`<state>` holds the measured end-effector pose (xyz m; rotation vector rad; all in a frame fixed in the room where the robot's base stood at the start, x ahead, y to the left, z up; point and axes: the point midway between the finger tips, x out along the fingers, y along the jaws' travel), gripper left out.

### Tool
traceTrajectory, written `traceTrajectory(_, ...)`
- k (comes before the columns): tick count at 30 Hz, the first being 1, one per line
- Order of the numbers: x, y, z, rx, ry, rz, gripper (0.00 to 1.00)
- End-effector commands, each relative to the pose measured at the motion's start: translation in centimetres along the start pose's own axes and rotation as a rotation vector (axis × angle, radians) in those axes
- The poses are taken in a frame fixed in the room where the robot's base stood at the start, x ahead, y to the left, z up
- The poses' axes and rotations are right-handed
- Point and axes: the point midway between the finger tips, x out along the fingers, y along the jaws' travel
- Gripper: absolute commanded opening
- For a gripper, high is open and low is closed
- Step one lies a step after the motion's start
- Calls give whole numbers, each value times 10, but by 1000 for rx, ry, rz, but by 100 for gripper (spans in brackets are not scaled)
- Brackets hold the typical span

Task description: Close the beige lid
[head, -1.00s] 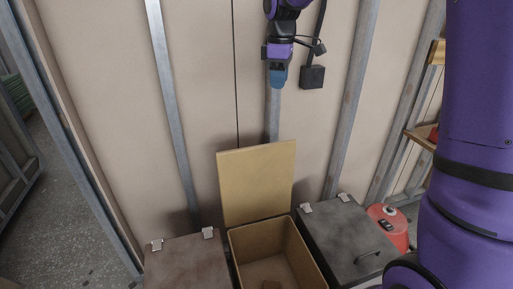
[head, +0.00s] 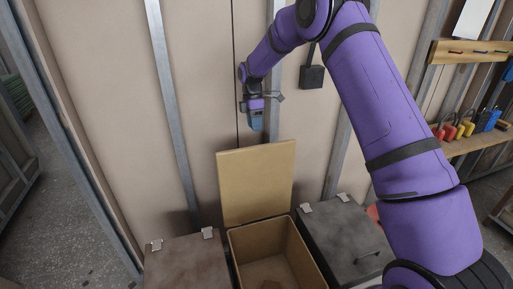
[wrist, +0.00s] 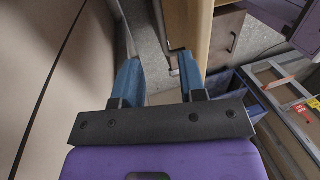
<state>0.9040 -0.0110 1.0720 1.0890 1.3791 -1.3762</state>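The beige lid (head: 257,183) stands upright at the back of an open beige box (head: 235,246), close to the wall. My gripper (head: 256,124) points down just above the lid's top edge and looks apart from it in the head view. In the wrist view, my gripper (wrist: 160,78) has its two blue fingers spread, with nothing held between them. The lid's tan edge (wrist: 190,25) shows beyond the right finger, and the gap between the fingers looks down behind the lid. Exact contact cannot be told.
A brown closed box (head: 185,265) is left of the beige box, and a dark grey closed box (head: 345,240) with a handle is right. The wall (head: 95,90) is close behind. A tool shelf (head: 480,138) hangs at the right.

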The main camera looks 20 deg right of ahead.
Motion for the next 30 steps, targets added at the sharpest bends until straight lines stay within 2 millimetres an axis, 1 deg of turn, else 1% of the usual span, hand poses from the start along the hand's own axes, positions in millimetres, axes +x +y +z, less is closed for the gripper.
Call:
traceTrajectory(1,9,-1,0,0,-1,-4,38)
traceTrajectory(9,57,-1,0,2,-1,-3,38)
traceTrajectory(15,81,-1,0,4,-1,-1,38)
traceTrajectory(21,90,0,0,3,-1,1,38)
traceTrajectory(28,90,-1,0,3,-1,1,38)
traceTrajectory(29,90,-1,0,3,-1,1,36)
traceTrajectory(30,90,-1,0,3,-1,1,26)
